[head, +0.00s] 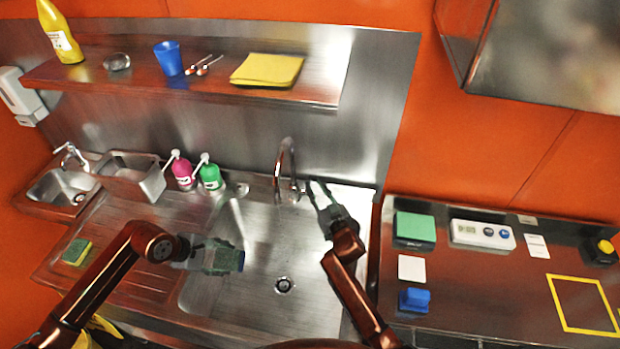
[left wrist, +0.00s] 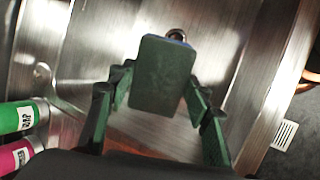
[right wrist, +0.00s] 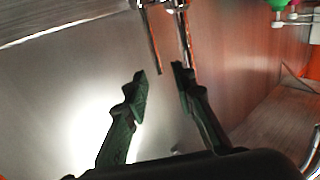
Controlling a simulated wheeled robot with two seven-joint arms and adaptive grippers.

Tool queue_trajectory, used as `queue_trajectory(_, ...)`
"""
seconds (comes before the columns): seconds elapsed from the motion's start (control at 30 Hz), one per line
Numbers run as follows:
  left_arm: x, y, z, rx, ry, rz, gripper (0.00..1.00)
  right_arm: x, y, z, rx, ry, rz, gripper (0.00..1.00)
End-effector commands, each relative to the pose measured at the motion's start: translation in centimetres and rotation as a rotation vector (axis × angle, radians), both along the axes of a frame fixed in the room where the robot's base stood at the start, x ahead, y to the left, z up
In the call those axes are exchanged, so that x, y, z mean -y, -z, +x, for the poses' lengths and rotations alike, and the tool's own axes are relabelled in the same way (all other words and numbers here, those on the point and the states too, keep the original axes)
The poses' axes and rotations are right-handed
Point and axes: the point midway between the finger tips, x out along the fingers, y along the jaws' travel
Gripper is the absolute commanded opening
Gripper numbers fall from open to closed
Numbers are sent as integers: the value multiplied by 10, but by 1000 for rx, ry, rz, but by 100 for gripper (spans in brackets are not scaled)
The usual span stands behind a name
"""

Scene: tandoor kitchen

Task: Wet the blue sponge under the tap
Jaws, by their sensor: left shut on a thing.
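My left gripper (head: 228,260) is shut on the blue sponge (head: 240,261), held over the left part of the sink basin (head: 255,300). In the left wrist view the sponge's dark green face (left wrist: 160,78) shows between the fingers, with a thin blue edge at its top. The tap (head: 287,165) is a curved chrome spout at the back of the sink, to the right of the sponge and apart from it. My right gripper (head: 318,190) is open just right of the tap. In the right wrist view chrome tap parts (right wrist: 153,40) show beyond its fingers. I see no clear water stream.
Pink (head: 182,170) and green (head: 210,176) soap bottles stand behind the basin's left side. A shelf (head: 200,92) overhangs the back. The right counter holds a blue object (head: 415,299) and a scale (head: 482,234).

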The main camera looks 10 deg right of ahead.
Motion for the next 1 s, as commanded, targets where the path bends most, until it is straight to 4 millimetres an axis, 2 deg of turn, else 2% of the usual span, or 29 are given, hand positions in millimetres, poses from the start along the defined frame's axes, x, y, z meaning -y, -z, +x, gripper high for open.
queue_trajectory(0.1, 1, 3, 0, -1, 2, 0, 26, -4, 0, 22, 0, 2, -1, 24)
queue_trajectory(0.33, 1, 5, 0, -2, 2, 0, 26, -8, 1, 47, -1, 3, 0, 24)
queue_trajectory(0.7, 1, 5, 0, -1, 3, 0, 26, -8, 1, 52, -1, 3, 0, 24)
queue_trajectory(1.0, 1, 5, 0, -1, 3, 0, 26, -8, 1, 52, -2, 3, 0, 4)
